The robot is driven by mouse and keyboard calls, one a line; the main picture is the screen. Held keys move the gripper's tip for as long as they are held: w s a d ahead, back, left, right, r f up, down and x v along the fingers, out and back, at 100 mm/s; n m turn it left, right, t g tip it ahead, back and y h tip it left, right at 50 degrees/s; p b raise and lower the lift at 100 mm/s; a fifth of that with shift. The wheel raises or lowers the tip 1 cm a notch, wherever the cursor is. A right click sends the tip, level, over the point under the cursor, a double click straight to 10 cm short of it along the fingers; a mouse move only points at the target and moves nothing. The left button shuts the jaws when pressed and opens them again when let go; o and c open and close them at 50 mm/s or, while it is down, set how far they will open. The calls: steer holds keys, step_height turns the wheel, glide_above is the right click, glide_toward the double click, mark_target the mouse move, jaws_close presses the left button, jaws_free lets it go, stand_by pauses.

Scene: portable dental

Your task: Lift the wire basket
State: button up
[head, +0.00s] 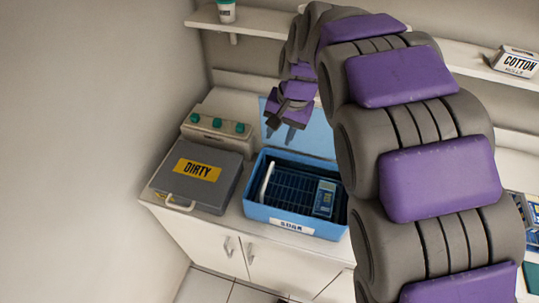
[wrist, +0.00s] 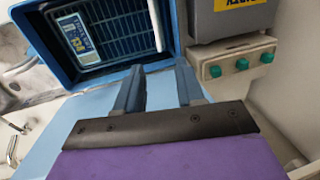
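The dark wire basket (head: 291,184) sits inside a blue tub (head: 262,212) on the counter. A pale handle (head: 266,182) stands along the basket's left side. A blue labelled panel (head: 324,198) is at its right. In the wrist view the basket (wrist: 122,22) shows at the top, with the handle (wrist: 156,25) at its right side. My gripper (head: 281,134) is above the tub's back edge, fingers pointing down. In the wrist view its two fingers (wrist: 158,72) are apart with nothing between them, near the tub's rim. My arm hides part of the counter at right.
A grey box marked DIRTY (head: 196,176) stands left of the tub, with a unit with green knobs (head: 216,124) behind it. A light blue panel (head: 318,135) is behind the tub. A shelf (head: 262,22) runs above, holding a cotton rolls box (head: 515,62).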

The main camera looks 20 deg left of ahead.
steer(key=b, duration=0.2)
glide_toward(269, 174)
steer(key=f, duration=0.2)
steer(key=a+f+b, duration=0.1)
steer(key=f, duration=0.1)
steer(key=a+f, duration=0.1)
steer(key=f, duration=0.1)
steer(key=shift+f, duration=0.25)
steer(key=shift+d+f+b, duration=0.15)
steer(key=shift+f+b, duration=0.15)
steer(key=shift+f, duration=0.35)
steer(key=shift+a+f, duration=0.1)
steer(key=shift+a, duration=0.2)
steer(key=shift+c, duration=1.4)
steer(key=shift+d, duration=0.35)
jaws_close()
